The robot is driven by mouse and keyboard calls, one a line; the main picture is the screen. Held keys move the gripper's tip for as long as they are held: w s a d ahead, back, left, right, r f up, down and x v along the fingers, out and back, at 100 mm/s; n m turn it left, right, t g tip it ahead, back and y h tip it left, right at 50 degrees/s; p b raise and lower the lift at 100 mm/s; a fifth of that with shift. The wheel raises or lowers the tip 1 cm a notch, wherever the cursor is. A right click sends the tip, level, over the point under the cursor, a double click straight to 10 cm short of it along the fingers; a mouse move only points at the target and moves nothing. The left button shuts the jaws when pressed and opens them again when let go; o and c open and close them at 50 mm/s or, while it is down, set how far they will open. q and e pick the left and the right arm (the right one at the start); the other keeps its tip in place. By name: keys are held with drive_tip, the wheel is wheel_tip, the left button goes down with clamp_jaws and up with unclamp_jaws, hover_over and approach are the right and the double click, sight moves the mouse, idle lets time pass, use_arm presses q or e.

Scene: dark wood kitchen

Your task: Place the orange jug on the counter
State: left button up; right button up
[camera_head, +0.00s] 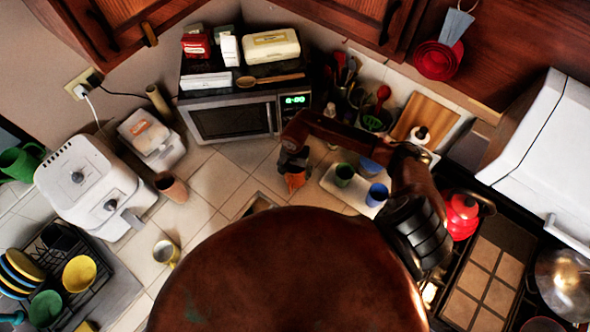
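A small orange object (295,181), which looks like the jug, is at the counter (218,178) in front of the microwave. My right arm reaches in from the right, and its gripper (293,164) is directly over the orange object and hides its upper part. The fingers are too small and dark to tell whether they are closed on it. I cannot tell whether its base touches the tiles. My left gripper is not in view.
A microwave (232,118) stands behind. A terracotta cup (171,187), a yellow mug (166,252) and a white air fryer (85,185) stand left. Tiles between are clear.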

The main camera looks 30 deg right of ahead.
drive_tip(key=shift+f, duration=0.1)
drive_tip(key=shift+f+b, duration=0.15)
drive_tip(key=shift+b, duration=0.15)
drive_tip(key=o, duration=1.2)
drive_tip(key=shift+r, duration=0.2)
drive_tip(key=shift+w+r, duration=0.1)
drive_tip(key=shift+r, duration=0.2)
drive_tip(key=shift+r+b, duration=1.9)
drive_tip(key=shift+r, duration=3.8)
